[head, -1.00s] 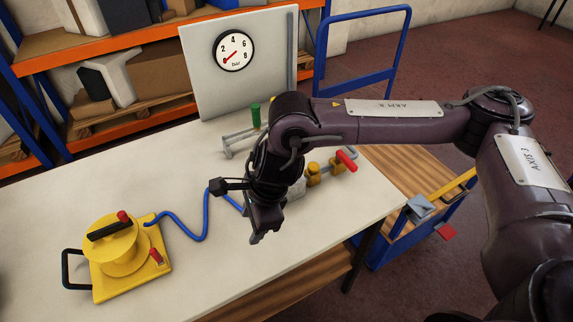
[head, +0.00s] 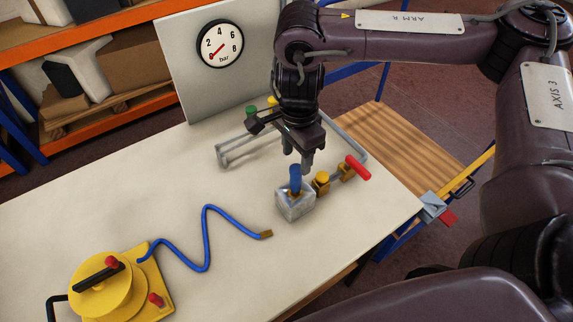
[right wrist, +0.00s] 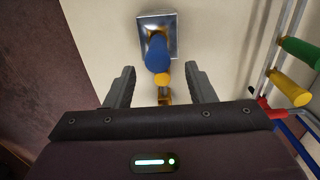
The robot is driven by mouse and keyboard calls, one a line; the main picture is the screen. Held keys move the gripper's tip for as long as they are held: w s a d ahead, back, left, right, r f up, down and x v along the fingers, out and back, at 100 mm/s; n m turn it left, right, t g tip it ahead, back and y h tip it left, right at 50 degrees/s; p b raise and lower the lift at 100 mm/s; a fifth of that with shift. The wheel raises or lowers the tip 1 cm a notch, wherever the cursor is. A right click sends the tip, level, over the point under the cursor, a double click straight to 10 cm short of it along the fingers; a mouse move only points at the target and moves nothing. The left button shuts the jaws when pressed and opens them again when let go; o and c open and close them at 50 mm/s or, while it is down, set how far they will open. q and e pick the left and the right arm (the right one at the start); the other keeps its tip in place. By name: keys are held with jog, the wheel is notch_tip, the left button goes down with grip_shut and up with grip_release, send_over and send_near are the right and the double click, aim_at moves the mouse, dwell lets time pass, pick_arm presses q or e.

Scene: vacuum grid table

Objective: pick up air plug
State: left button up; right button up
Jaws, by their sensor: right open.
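A blue plug (head: 295,178) stands upright on a grey metal block (head: 296,205) on the table. My left gripper is not in view.
A blue hose (head: 207,240) with a brass end runs from a yellow reel (head: 100,290). Brass fittings (head: 321,182) and a red handle (head: 357,167) sit right of the block. A gauge panel (head: 180,90) and a grey rail (head: 235,150) stand behind.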

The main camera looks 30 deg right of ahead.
aim_at(296, 177)
jog(key=shift+w+f, duration=0.15)
jog(key=shift+f, duration=0.95)
jog(key=shift+s+f, duration=0.3)
jog(key=shift+f, duration=0.1)
notch_tip(296, 177, down, 4)
jog(key=shift+f+p, duration=0.15)
jog(key=shift+p, duration=0.55)
jog(key=shift+f, duration=0.2)
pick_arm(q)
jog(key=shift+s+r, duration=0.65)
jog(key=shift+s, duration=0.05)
pick_arm(e)
jog(key=c, duration=1.1)
